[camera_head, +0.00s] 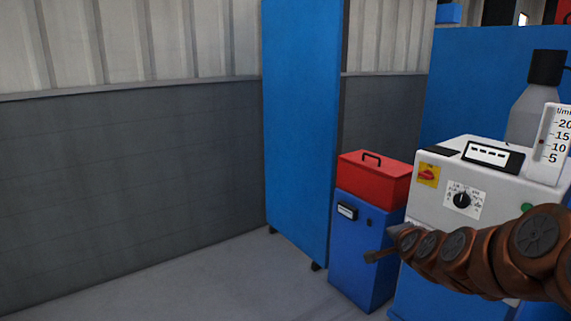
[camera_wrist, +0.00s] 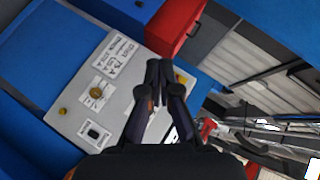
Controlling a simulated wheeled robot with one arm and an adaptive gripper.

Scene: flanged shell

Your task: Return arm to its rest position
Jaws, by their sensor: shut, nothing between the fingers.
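My copper-brown arm reaches in from the right edge of the head view, in front of the white control unit. My gripper (camera_head: 372,256) is at its left end, in front of the blue cabinet in the picture. In the wrist view my gripper (camera_wrist: 160,68) has its dark fingers together at the tips, with nothing between them. Beyond the fingers lies a light panel (camera_wrist: 120,92) with labels and knobs.
A red box (camera_head: 376,180) sits on a blue cabinet (camera_head: 362,240). Beside it is the white control unit (camera_head: 430,205) with a dial and a bottle. A tall blue panel (camera_head: 300,120) stands behind. The grey floor (camera_head: 190,285) at left is clear.

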